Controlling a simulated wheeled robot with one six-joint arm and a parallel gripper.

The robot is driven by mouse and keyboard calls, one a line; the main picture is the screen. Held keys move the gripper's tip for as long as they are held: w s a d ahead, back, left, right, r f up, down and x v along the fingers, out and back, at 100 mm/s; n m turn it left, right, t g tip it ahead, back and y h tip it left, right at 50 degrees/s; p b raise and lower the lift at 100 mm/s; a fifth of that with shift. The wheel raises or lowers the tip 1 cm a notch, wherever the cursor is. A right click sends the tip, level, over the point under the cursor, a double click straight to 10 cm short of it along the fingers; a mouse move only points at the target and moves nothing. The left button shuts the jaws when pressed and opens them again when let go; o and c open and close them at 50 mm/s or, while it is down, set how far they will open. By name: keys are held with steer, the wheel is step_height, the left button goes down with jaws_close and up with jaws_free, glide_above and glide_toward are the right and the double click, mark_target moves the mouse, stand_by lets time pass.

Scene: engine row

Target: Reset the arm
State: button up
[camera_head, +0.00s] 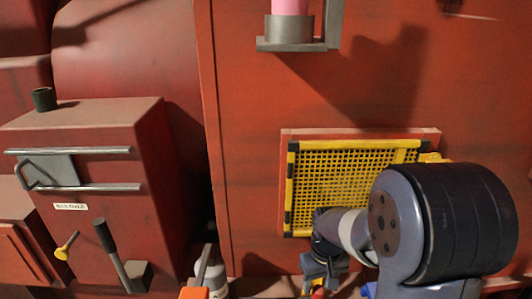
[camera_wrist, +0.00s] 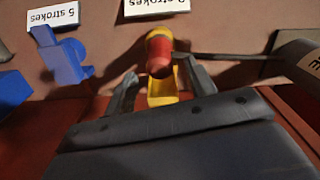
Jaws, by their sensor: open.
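My gripper (camera_wrist: 157,68) is open in the wrist view, one grey finger on each side. A small part with a red body and yellow ends (camera_wrist: 160,55) shows between the fingers; I cannot tell whether they touch it. In the head view my arm comes in from the right, with my gripper (camera_head: 325,268) low, below the yellow mesh panel (camera_head: 330,172). A bit of red and yellow shows just under it at the bottom edge. My wrist and arm hide the panel's lower right part.
A blue part (camera_wrist: 62,58) and white "strokes" labels (camera_wrist: 52,18) are left and above in the wrist view; a grey cylinder with a rod (camera_wrist: 300,58) is right. A red box with levers (camera_head: 90,160) stands left. A pink cylinder in a grey holder (camera_head: 290,28) juts out above.

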mark_target(319, 289)
step_height(319, 289, down, 5)
steer(key=shift+f, duration=0.15)
steer(key=shift+r+p, duration=0.4)
steer(key=shift+p, duration=0.05)
steer(key=shift+f, duration=0.1)
